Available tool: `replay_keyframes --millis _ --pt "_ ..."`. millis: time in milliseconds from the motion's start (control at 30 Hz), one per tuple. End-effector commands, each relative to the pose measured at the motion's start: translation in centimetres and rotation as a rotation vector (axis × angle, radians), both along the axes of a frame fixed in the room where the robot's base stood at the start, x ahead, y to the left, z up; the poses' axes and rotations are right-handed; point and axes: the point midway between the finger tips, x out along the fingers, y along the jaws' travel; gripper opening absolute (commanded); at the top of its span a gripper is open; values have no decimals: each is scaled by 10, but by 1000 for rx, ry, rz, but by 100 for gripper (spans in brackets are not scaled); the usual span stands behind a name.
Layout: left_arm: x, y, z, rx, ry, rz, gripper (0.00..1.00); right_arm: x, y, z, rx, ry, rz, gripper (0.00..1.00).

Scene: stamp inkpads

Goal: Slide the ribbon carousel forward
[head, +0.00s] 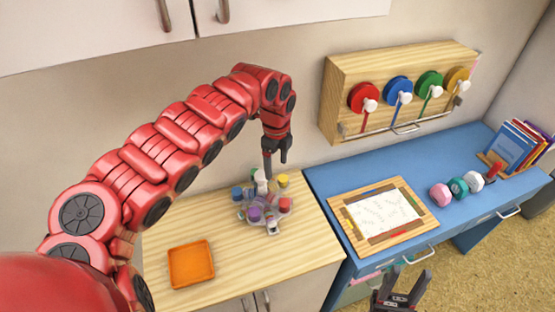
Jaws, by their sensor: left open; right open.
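The ribbon carousel (271,222) is a grey, lobed stand holding several coloured pieces, among them purple, blue, yellow and red ones, around a white centre post. It stands on the wooden-topped cabinet (215,222), near its back right. My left gripper (275,166) points down just above and behind the carousel's centre post. It is open with nothing between its fingers; whether a finger touches the post cannot be told. My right gripper (408,273) is open and empty at the bottom of the view, in front of the blue desk.
An orange tray (191,264) lies on the cabinet top, front left of the carousel. The blue desk (322,178) adjoins on the right, with a framed paper board (382,212) and several stampers (458,188). A ribbon spool rack (400,80) hangs on the wall.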

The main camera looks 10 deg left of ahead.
Motion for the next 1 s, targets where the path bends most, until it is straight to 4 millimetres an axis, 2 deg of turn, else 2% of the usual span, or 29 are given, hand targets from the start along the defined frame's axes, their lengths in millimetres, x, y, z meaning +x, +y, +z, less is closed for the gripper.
replay_keyframes --millis 167,367,1000 --pt "0 0 -2 1 2 0 80 0 0 1 0 0 0 50" --pt "0 -1 -19 0 4 -1 80 0 0 7 0 0 0 50" --pt "-2 -3 -143 -5 4 0 80 0 0 30 0 0 0 50"
